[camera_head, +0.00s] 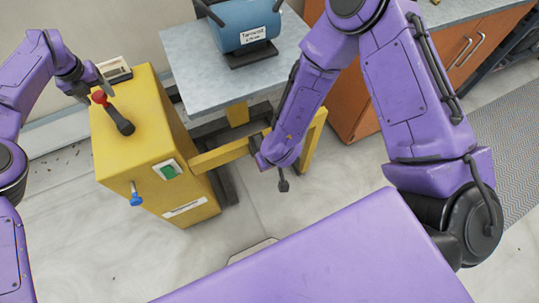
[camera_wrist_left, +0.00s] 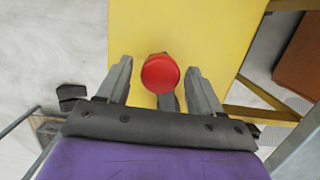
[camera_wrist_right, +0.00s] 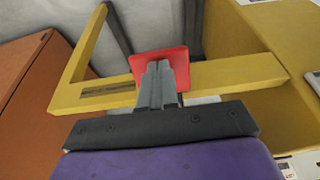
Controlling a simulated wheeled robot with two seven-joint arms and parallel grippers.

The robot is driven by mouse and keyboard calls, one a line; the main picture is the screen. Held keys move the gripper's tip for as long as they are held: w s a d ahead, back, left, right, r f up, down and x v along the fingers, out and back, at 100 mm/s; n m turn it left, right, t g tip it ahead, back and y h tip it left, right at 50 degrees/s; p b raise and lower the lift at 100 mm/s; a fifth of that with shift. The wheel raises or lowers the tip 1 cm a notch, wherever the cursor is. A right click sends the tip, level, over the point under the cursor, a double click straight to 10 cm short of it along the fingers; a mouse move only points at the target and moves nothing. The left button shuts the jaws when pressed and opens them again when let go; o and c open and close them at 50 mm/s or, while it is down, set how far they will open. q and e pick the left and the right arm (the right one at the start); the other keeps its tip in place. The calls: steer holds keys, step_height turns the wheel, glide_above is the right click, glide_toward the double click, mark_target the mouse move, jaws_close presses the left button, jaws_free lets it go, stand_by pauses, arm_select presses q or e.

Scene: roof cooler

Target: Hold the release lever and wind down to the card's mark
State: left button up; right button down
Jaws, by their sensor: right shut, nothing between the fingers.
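The release lever (camera_head: 112,113), a black stick with a red knob (camera_head: 99,98), stands on top of the yellow cabinet (camera_head: 165,205). My left gripper (camera_head: 88,91) is open at the knob. In the left wrist view the red knob (camera_wrist_left: 160,74) shows between the spread fingers; I cannot tell whether they touch it. A card-like white panel (camera_head: 115,69) stands at the cabinet's back edge; its marks are too small to read. My right gripper (camera_wrist_right: 160,68) is shut and empty, in front of a red plate (camera_wrist_right: 146,58) by the yellow frame. The head view hides its fingers. No winding handle is clearly visible.
A grey table (camera_head: 187,62) bears a labelled blue machine (camera_head: 246,27). A yellow frame (camera_head: 222,154) runs from the cabinet under my right arm. A green button (camera_head: 168,172) and blue knob (camera_head: 136,198) are on the cabinet front. An orange-brown cabinet (camera_head: 352,108) stands behind right.

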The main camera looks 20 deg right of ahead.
arm_select(q)
steer(key=c, duration=0.9)
steer(key=shift+w+d, duration=0.15)
steer(key=shift+d, duration=0.55)
steer(key=shift+c, duration=0.2)
steer(key=shift+w+d, duration=0.1)
steer(key=shift+d, duration=0.25)
steer(key=shift+d, duration=0.95)
steer(key=shift+d+f, duration=0.1)
